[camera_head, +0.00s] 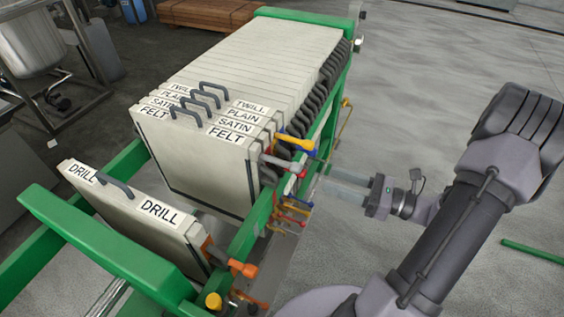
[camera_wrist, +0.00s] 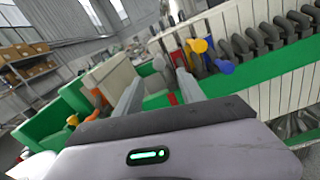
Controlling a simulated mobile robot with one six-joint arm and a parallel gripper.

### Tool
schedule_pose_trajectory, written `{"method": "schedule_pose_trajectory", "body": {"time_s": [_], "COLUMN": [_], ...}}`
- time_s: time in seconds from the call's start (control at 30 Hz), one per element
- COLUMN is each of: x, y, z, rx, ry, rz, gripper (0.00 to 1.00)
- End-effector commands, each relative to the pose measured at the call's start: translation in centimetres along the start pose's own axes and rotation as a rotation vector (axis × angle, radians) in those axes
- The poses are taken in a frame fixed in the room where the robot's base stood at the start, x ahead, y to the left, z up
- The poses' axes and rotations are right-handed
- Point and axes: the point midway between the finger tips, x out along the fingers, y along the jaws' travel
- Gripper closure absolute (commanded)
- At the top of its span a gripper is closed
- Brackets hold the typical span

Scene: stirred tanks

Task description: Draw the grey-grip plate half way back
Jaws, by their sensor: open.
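The FELT plate stands upright at the front of the plate pack. My gripper (camera_head: 327,178) is open and empty, to the right of that grip and apart from it, with its fingers pointing left toward the rack. In the wrist view the open fingers (camera_wrist: 160,76) point toward the coloured grips.
A DRILL plate (camera_head: 140,210) with an orange grip (camera_head: 238,267) stands apart at the front, with a gap before the pack. The green rail (camera_head: 250,232) runs below the grips.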

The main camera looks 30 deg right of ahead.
Motion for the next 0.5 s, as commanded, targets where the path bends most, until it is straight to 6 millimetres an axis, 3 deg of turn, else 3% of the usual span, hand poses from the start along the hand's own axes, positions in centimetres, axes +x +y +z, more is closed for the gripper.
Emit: {"method": "schedule_pose_trajectory", "body": {"time_s": [0.2,0.5], "x": [6.3,12.8], "y": [0.2,0.2], "z": [-0.4,-0.3], "rx": [-0.001,-0.003], "ry": [0.003,0.005], "rz": [0.008,0.008], "gripper": [0.53,0.53]}}
